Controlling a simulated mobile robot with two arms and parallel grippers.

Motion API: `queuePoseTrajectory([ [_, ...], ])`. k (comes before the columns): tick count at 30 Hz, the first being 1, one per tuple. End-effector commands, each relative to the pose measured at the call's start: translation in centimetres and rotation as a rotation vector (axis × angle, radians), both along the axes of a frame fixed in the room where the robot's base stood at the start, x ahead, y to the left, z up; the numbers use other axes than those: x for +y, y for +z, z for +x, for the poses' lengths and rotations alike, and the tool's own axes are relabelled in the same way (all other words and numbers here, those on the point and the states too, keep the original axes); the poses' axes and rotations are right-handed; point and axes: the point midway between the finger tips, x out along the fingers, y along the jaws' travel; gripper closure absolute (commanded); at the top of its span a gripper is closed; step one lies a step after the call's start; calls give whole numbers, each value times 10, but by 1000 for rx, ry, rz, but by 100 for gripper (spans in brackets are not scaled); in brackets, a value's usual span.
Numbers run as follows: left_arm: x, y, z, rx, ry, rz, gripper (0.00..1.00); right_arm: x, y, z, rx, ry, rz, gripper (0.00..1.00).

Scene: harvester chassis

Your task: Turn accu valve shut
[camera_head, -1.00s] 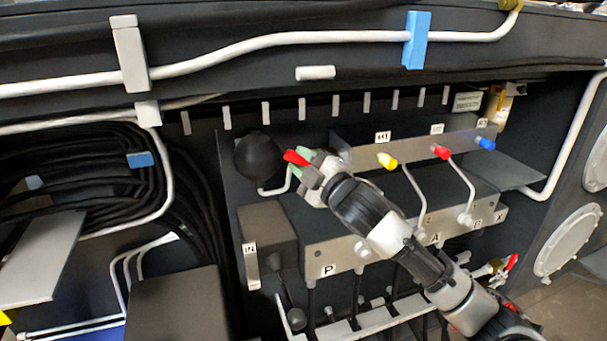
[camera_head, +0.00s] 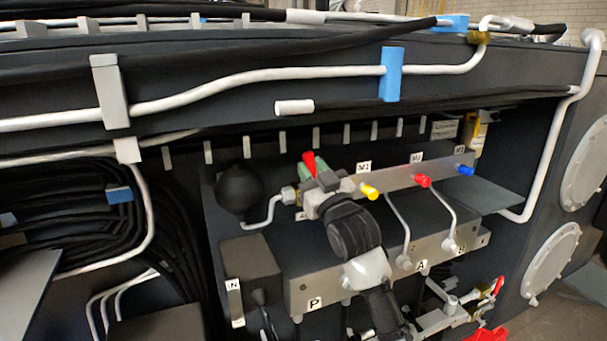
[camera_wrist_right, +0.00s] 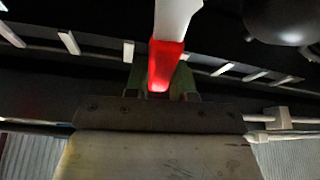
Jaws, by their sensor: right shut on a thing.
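The accu valve's red handle (camera_head: 309,163) stands beside the black accumulator ball (camera_head: 240,188), pointing up and slightly left in the head view. My right gripper (camera_head: 316,173) is shut on it, with green finger pads on either side. In the right wrist view the red handle (camera_wrist_right: 166,65) runs between the two green pads of my right gripper (camera_wrist_right: 160,82), its pale part extending up out of frame. The valve body is partly hidden behind my gripper.
Yellow (camera_head: 370,192), red (camera_head: 422,181) and blue (camera_head: 465,170) caps sit on the bar to the right. The grey manifold block (camera_head: 330,288) lies below my right arm. Another red-handled valve (camera_head: 498,286) is at lower right. Black hoses (camera_head: 165,220) hang at left.

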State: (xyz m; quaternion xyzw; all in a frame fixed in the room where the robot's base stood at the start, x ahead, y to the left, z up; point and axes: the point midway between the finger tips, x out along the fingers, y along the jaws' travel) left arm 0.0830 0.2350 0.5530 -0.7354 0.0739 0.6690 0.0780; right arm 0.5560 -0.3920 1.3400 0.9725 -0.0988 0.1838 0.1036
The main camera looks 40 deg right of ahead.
Motion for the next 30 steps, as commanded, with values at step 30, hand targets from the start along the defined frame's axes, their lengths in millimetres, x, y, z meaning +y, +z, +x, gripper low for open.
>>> queuePoseTrajectory([
  [30,1,4,-2,3,1,1,35,-14,0,-3,-41,3,185,63],
])
